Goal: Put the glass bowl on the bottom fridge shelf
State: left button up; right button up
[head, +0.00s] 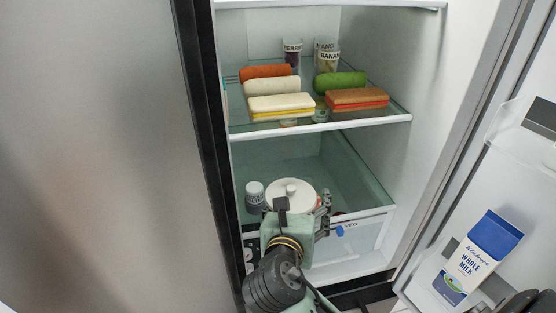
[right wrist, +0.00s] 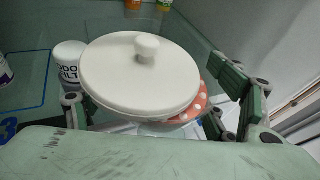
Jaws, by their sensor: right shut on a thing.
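A bowl with a round white lid and knob (head: 290,193) is at the bottom fridge shelf (head: 350,180). In the right wrist view, the white lid (right wrist: 140,75) covers most of it, and a red-orange surface with white dots (right wrist: 190,112) shows below its rim. My right gripper (head: 293,208) reaches in from the front, with a finger on each side of the bowl, shut on it. In the right wrist view the gripper (right wrist: 155,112) hides the bowl's lower front. I cannot tell whether the bowl touches the shelf. My left gripper is not in view.
A small white labelled jar (head: 254,194) stands close left of the bowl. The upper shelf (head: 385,118) holds rolls, sandwich-like blocks and cups. A drawer (head: 368,233) lies below. The open door on the right holds a milk carton (head: 478,262). Shelf behind the bowl looks clear.

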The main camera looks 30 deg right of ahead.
aim_at(303, 191)
jog(key=w+d, duration=0.1)
jog(key=w+d+p, duration=0.1)
jog(key=w+d, duration=0.1)
jog(key=w, duration=0.1)
jog(key=shift+d+r, duration=0.35)
jog(key=w+d+p, duration=0.1)
jog(key=w+d, duration=0.1)
jog(key=w, duration=0.1)
jog(key=w+d, duration=0.2)
jog(key=w, duration=0.1)
jog(key=w+d+p, duration=0.1)
jog(key=w+d, duration=0.2)
jog(key=shift+f+p, duration=0.2)
jog(key=shift+p, duration=0.1)
jog(key=shift+w+d, duration=0.25)
jog(key=shift+f, duration=0.25)
notch_tip(303, 191, down, 2)
jog(key=shift+f+p, duration=0.15)
jog(key=shift+p, duration=0.3)
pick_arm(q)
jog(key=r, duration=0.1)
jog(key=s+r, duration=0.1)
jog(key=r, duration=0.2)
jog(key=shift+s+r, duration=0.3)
pick_arm(e)
jog(key=shift+f, duration=0.4)
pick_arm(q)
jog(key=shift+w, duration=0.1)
pick_arm(e)
jog(key=shift+f, duration=0.1)
